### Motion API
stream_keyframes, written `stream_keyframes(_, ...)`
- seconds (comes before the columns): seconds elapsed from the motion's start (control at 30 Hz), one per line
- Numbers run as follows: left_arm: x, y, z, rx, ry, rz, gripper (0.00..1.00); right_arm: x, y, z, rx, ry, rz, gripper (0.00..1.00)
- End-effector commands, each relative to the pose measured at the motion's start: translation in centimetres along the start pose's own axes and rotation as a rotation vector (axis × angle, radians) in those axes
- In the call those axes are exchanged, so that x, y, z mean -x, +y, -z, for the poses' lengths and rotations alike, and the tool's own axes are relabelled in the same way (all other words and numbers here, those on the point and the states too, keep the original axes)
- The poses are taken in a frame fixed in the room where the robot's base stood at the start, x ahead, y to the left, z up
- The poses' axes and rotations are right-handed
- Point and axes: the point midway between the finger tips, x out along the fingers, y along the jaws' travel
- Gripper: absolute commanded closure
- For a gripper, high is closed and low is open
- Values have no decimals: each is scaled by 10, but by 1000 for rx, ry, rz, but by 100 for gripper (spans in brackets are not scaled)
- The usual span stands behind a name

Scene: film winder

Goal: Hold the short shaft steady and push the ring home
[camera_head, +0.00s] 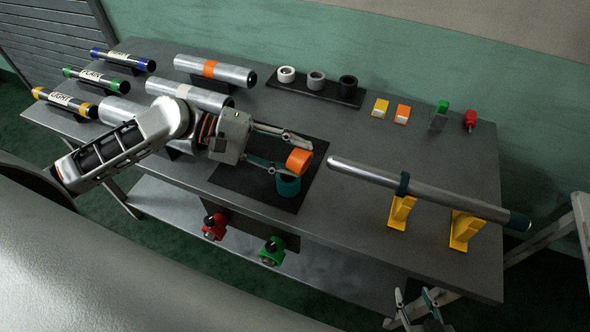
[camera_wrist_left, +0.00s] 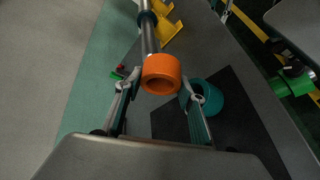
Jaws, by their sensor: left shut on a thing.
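My left gripper (camera_head: 297,156) is shut on an orange ring (camera_head: 299,161), held above the black mat. The ring also shows between the fingertips in the left wrist view (camera_wrist_left: 161,74). A metal shaft (camera_head: 430,190) with a dark teal collar (camera_head: 403,184) lies on two yellow stands (camera_head: 401,211). Its near end points toward the orange ring; in the head view a gap separates them. I cannot tell whether this is the short shaft. My right gripper (camera_head: 420,301) is low at the bottom right, apparently open and empty, away from the shaft.
A teal ring (camera_head: 288,187) stands on the black mat (camera_head: 240,182), close below the orange ring. Metal rollers (camera_head: 215,71) and labelled tubes (camera_head: 95,80) lie at the left. Small rings on a rack (camera_head: 318,88) and coloured blocks (camera_head: 380,107) sit along the back.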

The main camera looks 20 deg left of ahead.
Motion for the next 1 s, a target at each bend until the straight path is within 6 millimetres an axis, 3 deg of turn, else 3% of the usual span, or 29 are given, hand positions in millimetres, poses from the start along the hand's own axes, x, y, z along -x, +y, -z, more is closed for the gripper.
stream_keyframes(0.1,7,-4,19,60,35,-77,82,-2,-1,-3,-1,2,1,61)
stream_keyframes(0.3,16,-4,36,105,68,-155,82,-3,0,-2,2,8,1,61)
stream_keyframes(1.0,15,0,36,116,75,-167,82,2,3,5,6,3,-2,61)
